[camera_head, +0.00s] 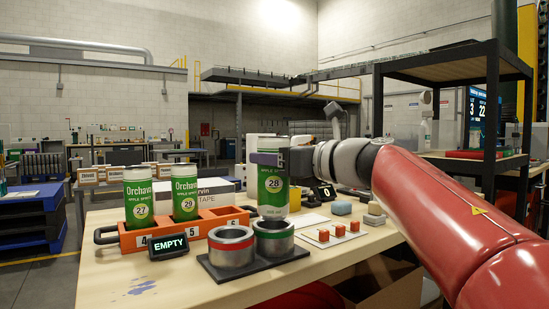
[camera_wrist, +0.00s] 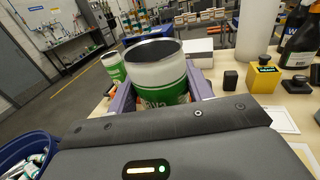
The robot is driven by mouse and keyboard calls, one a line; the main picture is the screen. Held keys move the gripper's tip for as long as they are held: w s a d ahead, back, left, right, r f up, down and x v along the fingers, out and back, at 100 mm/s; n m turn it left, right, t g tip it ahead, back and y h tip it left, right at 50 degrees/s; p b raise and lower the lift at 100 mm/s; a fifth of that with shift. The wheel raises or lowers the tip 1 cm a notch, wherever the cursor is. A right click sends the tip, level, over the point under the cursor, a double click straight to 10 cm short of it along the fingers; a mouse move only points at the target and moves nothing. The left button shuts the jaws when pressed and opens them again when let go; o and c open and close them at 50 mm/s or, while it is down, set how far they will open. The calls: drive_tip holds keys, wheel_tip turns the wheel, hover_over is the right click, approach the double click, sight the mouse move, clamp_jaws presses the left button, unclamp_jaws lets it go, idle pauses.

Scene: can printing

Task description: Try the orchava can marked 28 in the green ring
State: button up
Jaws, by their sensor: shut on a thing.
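The green Orchava can marked 28 (camera_head: 273,185) is upright in my gripper (camera_head: 268,160), shut around its upper part. The can's bottom shows just above the rim of the green-banded metal ring (camera_head: 273,243); whether it is clear of the rim or touching, I cannot tell. In the wrist view the can (camera_wrist: 158,75) stands between the jaws (camera_wrist: 160,100), its dark top facing the camera. The ring is hidden there. A red-banded ring (camera_head: 231,250) stands left of the green one on the same dark base.
An orange rack (camera_head: 195,231) holds cans marked 27 (camera_head: 139,200) and 29 (camera_head: 185,195). A small display (camera_head: 168,246) reading EMPTY stands before it. A white board with red blocks (camera_head: 332,235) lies right of the rings.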

drive_tip(key=shift+f+b, duration=1.15)
drive_tip(key=shift+f, duration=0.2)
idle(1.7)
drive_tip(key=shift+r, duration=0.1)
drive_tip(key=shift+r+p, duration=1.4)
drive_tip(key=shift+r, duration=0.1)
